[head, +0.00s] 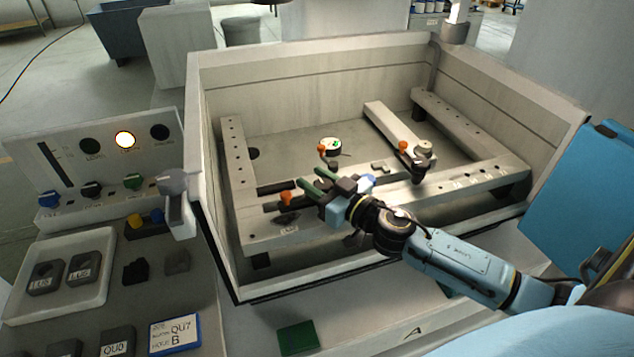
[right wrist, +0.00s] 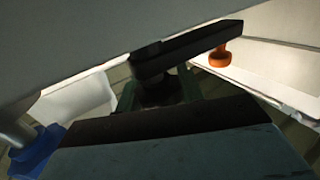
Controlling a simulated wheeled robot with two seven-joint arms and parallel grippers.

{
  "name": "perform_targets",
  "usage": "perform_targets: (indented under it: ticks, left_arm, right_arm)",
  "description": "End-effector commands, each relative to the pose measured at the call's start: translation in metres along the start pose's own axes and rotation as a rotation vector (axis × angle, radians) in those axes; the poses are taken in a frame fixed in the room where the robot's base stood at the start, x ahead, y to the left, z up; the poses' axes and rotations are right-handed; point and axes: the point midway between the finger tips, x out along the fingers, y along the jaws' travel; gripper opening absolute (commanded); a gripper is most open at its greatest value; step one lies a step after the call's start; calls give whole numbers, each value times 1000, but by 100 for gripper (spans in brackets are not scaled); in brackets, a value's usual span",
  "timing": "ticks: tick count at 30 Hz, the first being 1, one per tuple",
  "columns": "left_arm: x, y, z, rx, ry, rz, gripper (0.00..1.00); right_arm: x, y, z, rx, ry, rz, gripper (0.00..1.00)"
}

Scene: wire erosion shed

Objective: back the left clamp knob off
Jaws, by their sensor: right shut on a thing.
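My right gripper (head: 300,175) reaches in over the front rail of the machine's tank, its green fingers pointing left. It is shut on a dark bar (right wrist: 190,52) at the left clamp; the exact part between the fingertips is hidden. An orange knob (head: 286,198) sits just below and left of the fingertips, on the left side of the frame. In the right wrist view an orange knob (right wrist: 219,56) stands clear of the fingers, beyond the bar. My left gripper is not in view.
Other orange knobs (head: 322,149) (head: 403,145) stand farther back in the tank (head: 310,70). The control panel (head: 105,160) is left; a tray of labelled blocks (head: 100,292) is lower left. Tank walls surround the arm.

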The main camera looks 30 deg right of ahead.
Motion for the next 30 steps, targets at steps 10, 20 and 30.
perform_targets:
  ticks: [10, 20, 30]
  left_arm:
    - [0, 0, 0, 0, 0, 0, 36]
    - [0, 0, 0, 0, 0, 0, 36]
    - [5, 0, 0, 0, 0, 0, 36]
  right_arm:
    - [0, 0, 0, 1, -1, 0, 46]
    - [0, 0, 0, 1, 0, 1, 59]
    - [-25, 0, 2, 2, -3, 2, 59]
